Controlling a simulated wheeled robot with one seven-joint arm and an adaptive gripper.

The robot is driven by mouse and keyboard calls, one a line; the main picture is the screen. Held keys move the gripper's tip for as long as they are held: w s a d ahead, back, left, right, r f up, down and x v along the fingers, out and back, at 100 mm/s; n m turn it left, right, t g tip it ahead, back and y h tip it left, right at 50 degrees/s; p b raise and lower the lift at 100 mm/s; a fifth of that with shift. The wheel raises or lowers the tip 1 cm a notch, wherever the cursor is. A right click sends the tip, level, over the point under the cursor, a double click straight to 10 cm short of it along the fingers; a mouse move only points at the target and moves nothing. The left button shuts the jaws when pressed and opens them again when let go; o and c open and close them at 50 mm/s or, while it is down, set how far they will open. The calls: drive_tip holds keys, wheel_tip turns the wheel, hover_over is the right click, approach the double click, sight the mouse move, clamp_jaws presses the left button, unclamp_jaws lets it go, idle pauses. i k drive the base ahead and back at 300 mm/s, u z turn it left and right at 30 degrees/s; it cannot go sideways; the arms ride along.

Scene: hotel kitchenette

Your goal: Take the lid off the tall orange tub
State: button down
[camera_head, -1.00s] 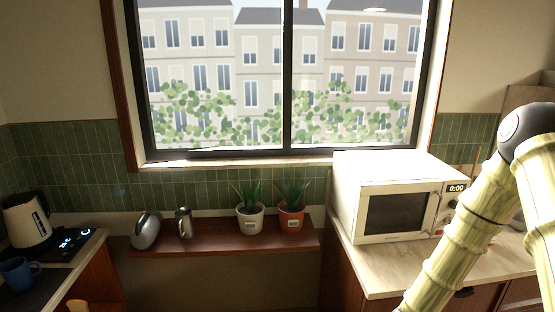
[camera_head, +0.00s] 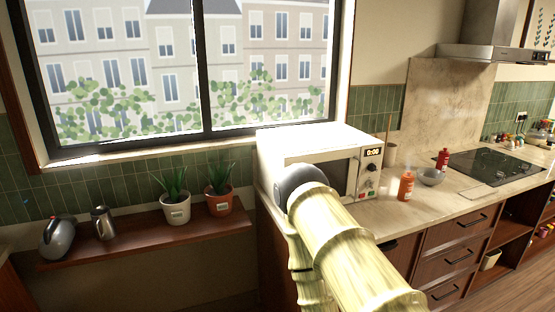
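No tall orange tub with a lid can be made out for certain. A small orange-red container (camera_head: 406,187) stands upright on the right-hand counter, just right of the microwave. It has a narrow top and looks more like a bottle; I cannot tell whether it is the tub. My arm crosses the lower middle of the view, in front of the microwave. My gripper is outside the picture, so its state does not show.
A microwave (camera_head: 308,150) stands on the counter (camera_head: 370,218). A grey bowl (camera_head: 432,177), a red bottle (camera_head: 443,160) and a black hob (camera_head: 490,166) are farther right. Two potted plants, a metal jug (camera_head: 103,224) and a grey toaster-like appliance (camera_head: 58,237) stand on a wooden shelf (camera_head: 150,238).

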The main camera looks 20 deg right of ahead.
sight(408, 176)
drive_tip(key=z, duration=1.1)
drive_tip(key=k, duration=0.4)
drive_tip(key=z, duration=0.35)
drive_tip(key=i, duration=0.5)
drive_tip(key=z, duration=0.75)
drive_tip(key=k, duration=0.1)
drive_tip(key=u, duration=1.15)
